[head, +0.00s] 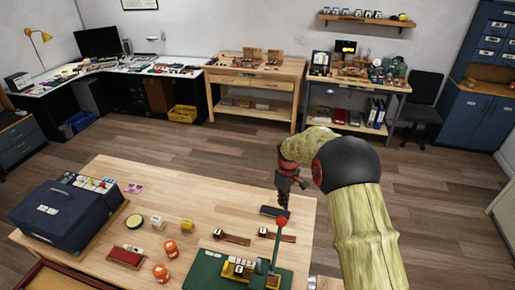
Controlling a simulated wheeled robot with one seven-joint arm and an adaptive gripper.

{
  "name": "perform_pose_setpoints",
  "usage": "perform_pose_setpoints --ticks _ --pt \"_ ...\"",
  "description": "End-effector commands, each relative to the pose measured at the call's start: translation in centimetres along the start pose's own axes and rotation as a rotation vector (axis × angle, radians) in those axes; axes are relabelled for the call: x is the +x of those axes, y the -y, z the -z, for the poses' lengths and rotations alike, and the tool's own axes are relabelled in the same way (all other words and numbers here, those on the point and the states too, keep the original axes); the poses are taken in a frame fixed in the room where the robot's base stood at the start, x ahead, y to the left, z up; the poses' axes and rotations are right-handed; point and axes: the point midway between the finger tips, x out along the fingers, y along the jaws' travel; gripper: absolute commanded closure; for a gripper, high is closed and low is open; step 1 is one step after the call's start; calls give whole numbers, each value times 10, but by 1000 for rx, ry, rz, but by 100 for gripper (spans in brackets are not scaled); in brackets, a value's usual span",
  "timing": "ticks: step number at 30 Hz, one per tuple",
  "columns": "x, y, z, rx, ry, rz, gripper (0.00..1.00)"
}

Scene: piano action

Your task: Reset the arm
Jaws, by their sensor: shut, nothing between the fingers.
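My gripper (284,204) shows in the head view, small and dark, at the end of my arm. It points down above the right part of the wooden table (190,190). Its fingers are shut and I see nothing held in them. Just below it in the picture are a dark flat block (273,211) and the red ball (281,220) on top of a lever. The lever belongs to a green device (205,272) with yellow parts at the table's front. I cannot tell whether the gripper touches any of these.
Two small brown pieces (233,239) lie behind the green device. The table's back middle is clear. Workbenches (255,75) line the far wall.

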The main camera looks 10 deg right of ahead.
Motion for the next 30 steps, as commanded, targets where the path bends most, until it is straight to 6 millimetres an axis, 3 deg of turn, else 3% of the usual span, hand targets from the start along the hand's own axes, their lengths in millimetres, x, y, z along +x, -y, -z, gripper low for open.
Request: perform_pose_setpoints --ticks 7,12,30 --pt "1 1 -1 85 2 2 100" --pt "19 30 -38 226 72 46 100" --pt "-61 125 -152 552 10 4 100"
